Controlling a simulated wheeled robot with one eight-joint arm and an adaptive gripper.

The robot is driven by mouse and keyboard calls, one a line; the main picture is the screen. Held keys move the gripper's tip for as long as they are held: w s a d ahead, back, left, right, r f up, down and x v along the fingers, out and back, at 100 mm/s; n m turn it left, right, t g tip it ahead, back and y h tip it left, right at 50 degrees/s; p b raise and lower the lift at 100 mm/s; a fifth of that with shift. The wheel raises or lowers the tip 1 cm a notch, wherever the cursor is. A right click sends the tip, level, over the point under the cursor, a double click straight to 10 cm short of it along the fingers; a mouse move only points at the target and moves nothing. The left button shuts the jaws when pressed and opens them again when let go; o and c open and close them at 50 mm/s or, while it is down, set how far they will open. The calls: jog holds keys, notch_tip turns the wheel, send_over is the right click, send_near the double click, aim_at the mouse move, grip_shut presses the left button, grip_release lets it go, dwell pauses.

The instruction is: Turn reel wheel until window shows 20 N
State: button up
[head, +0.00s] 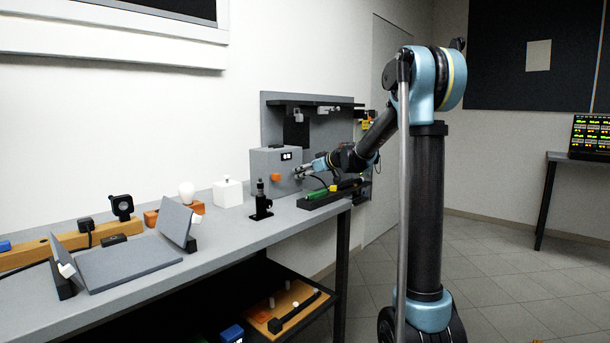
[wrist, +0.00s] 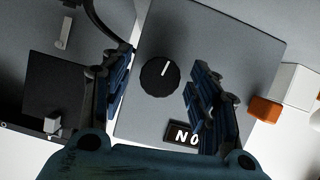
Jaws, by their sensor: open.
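The reel wheel appears as a round black knob (wrist: 159,76) with a white pointer line, on the face of a grey box (wrist: 225,45). A small dark window (wrist: 184,134) in that face shows upside-down white characters that read as 0 N; a finger partly covers its edge, so a further digit could be hidden. My gripper (wrist: 157,62) is open, with one finger on each side of the knob and visible gaps between. In the head view the grey box (head: 262,166) stands on the bench with its lit window (head: 286,156), and my gripper (head: 303,170) is at its front.
An orange block (wrist: 265,110) is beside the box. A white box (head: 228,193), a black post mount (head: 261,204) and a black tray with green and yellow items (head: 330,195) are near on the bench (head: 240,230). A grey panel (head: 340,125) with brackets stands behind.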

jog(key=c, duration=1.1)
jog(key=shift+o, duration=0.2)
jog(key=shift+w, duration=0.1)
jog(key=shift+w+d+f+m+g+y, duration=0.1)
jog(key=shift+m+g+y, duration=0.8)
jog(key=shift+m, duration=1.35)
jog(key=shift+w+d+f+m+g+y, duration=0.1)
jog(key=shift+m+g+y, duration=0.35)
jog(key=shift+m+y, duration=1.35)
jog(key=shift+w+d+f+m+g+y, duration=0.1)
jog(key=shift+m+g+y, duration=0.55)
jog(key=shift+m, duration=2.1)
